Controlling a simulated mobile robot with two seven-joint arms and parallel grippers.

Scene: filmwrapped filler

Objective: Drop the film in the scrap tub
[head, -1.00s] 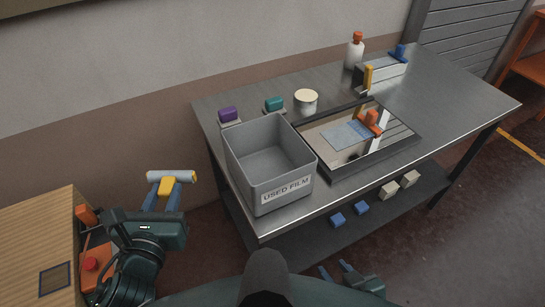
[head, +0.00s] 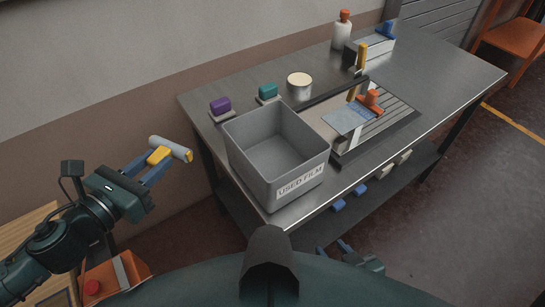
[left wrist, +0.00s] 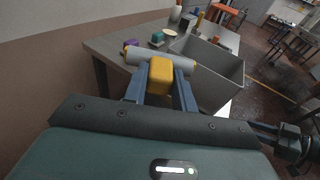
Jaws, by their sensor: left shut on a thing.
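My left gripper (head: 150,167) is shut on the yellow grip of a pale grey roll (head: 169,148), held in the air left of the table. The roll has a yellow end; I cannot tell if film is wrapped on it. In the left wrist view the roll (left wrist: 148,56) lies crosswise beyond the yellow grip. The grey scrap tub (head: 248,165), labelled USED FILM, stands at the table's front left corner. It looks empty, and the roll is apart from it. My right gripper (head: 333,249) is low in front of the table, open and empty.
The steel table (head: 455,75) bears a purple block (head: 220,105), a teal block (head: 267,91), a round tin (head: 299,85) and a white bottle (head: 341,35). A tray right of the tub holds a pale blue sheet (head: 345,119) and an orange-handled tool (head: 371,98).

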